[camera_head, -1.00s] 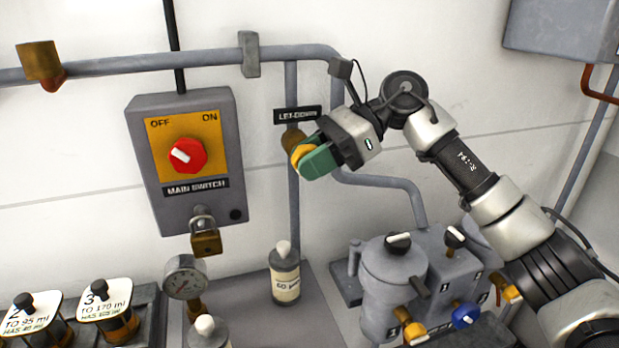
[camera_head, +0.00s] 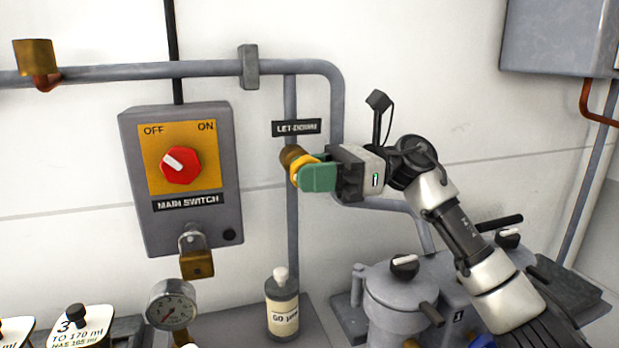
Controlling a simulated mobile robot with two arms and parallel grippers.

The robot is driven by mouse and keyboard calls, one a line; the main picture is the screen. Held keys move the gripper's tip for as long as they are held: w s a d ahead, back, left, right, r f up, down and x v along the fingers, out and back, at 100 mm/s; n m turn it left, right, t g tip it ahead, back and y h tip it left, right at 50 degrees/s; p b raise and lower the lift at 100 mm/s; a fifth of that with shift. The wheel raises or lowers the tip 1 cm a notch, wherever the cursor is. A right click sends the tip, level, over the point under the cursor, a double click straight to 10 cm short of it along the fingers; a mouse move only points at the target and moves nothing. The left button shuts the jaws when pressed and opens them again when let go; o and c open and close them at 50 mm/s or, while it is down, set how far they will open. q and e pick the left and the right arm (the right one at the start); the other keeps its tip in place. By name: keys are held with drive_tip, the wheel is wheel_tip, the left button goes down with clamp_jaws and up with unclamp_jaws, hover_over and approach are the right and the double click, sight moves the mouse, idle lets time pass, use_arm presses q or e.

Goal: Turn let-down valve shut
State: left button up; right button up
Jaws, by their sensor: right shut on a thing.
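The let-down valve (camera_head: 291,155) is a brass body on a thin vertical grey pipe, under a black LET-DOWN label (camera_head: 297,128). Its yellow handle (camera_head: 301,169) shows at the front of the brass. My right gripper (camera_head: 308,178), with green fingers, is shut on the yellow handle and comes in from the right. The fingers hide part of the handle, so its exact angle is hard to tell. My left gripper is not in view.
Left of the valve is the grey main switch box (camera_head: 186,235) with a red knob (camera_head: 180,165) and a padlock (camera_head: 196,263) below. A gauge (camera_head: 172,305) and a labelled bottle (camera_head: 282,305) stand lower down. Grey vessels (camera_head: 395,290) stand at lower right, close below my arm.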

drive_tip(key=shift+r, duration=0.1)
drive_tip(key=o, duration=0.9)
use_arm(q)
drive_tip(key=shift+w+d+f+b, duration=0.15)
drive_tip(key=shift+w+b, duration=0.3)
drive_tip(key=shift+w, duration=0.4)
use_arm(e)
drive_tip(key=shift+v, duration=5.45)
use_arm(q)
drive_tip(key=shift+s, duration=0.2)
